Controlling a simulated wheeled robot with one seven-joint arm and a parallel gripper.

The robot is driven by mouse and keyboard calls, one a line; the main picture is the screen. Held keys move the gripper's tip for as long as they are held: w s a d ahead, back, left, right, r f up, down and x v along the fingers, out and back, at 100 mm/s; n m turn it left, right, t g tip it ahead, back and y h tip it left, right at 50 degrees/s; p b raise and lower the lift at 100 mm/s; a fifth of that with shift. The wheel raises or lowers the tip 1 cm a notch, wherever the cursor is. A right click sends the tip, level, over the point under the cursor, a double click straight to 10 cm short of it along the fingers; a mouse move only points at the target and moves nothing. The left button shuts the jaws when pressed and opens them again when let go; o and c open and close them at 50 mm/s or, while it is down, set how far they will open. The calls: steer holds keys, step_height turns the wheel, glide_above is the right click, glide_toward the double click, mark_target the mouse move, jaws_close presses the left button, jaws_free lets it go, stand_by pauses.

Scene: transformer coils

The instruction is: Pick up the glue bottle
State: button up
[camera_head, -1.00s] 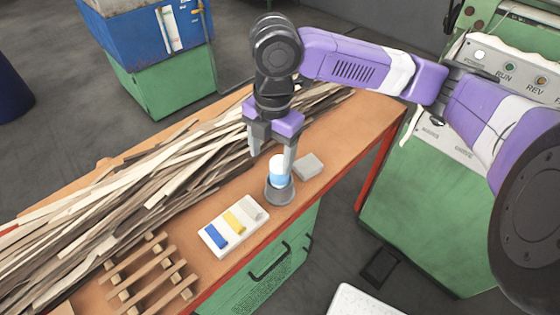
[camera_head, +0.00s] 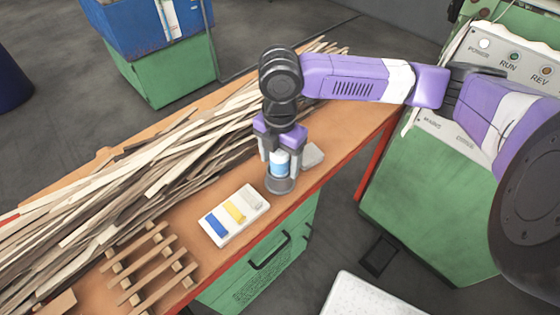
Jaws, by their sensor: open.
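The glue bottle (camera_head: 280,161) is a small white and light-blue bottle. It stands upright in a round grey holder (camera_head: 280,185) near the front edge of the workbench. My gripper (camera_head: 279,166) points down over the bottle, with one finger on each side of it. The fingers are open, and the top of the bottle is hidden beneath the gripper's body. I cannot tell whether either finger touches the bottle.
A white tray (camera_head: 213,240) with blue, yellow and grey pieces lies left of the holder. A grey block (camera_head: 313,156) is close on the right. Wood strips (camera_head: 150,180) cover the back of the bench (camera_head: 345,140). A wooden rack (camera_head: 150,265) is at front left.

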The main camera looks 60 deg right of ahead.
steer(key=shift+c, duration=0.5)
jaws_close()
steer(key=shift+r, duration=0.1)
step_height(320, 180, up, 27)
steer(key=p, duration=0.8)
steer(key=shift+r, duration=0.2)
